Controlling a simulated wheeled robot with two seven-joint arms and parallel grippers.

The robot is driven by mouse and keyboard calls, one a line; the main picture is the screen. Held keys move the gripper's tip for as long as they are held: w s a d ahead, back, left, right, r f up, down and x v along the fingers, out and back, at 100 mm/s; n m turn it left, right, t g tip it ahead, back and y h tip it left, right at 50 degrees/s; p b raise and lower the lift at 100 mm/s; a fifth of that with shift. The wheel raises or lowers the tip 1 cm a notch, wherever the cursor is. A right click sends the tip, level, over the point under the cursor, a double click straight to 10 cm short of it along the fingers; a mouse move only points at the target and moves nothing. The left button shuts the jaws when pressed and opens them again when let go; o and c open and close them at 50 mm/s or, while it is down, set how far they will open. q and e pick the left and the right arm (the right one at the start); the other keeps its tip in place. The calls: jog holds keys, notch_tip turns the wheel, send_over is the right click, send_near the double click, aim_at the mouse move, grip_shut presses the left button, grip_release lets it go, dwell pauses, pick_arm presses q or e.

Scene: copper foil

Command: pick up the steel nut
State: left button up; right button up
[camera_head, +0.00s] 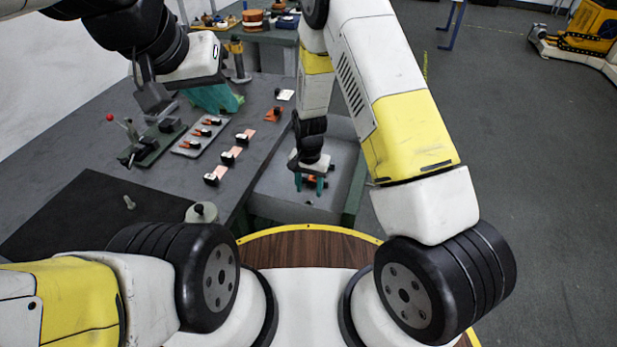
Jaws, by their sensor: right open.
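My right gripper (309,186) points down inside the grey bin (345,150), its teal fingers apart. A small orange and dark piece (313,179) shows between or just behind the fingers; I cannot tell whether it touches them. A tiny pale object (309,202) lies on the bin floor just in front of the fingers; it may be the steel nut, but it is too small to tell. My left gripper (213,98) is at the upper left, above the grey table; its teal fingers are partly hidden by its body, and I cannot tell whether they are apart.
The grey table (262,100) holds a lever clamp on a green base (155,140), a tray (186,150) with orange pieces, and several pale cards (228,156). A small metal part (129,202) lies on a black mat (75,205).

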aim_at(309, 201)
jog(key=f, duration=0.6)
jog(key=shift+w+f, duration=0.15)
jog(key=shift+w, duration=0.2)
jog(key=shift+c, duration=0.5)
grip_shut()
